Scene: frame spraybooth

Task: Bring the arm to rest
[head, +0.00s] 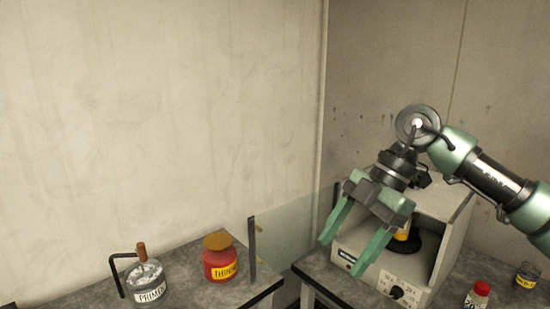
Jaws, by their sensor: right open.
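My right gripper (356,241) is in the head view at the right, its arm coming in from the right edge. Its two green fingers are spread apart and point down to the left. Nothing shows between them. It is in front of a grey box-shaped machine (453,219) with an open front and a dial. The gripper and arm hide part of the machine. A yellow-labelled item (404,233) is inside the machine, partly hidden by the gripper. My left gripper is not in the picture.
A primer jar (148,281) and a red thinner jar (222,262) stand on the left bench (190,256). A red-capped bottle (477,296) and a small yellow-labelled jar (526,276) stand at the lower right. A gap separates the benches. The wall space at upper left is clear.

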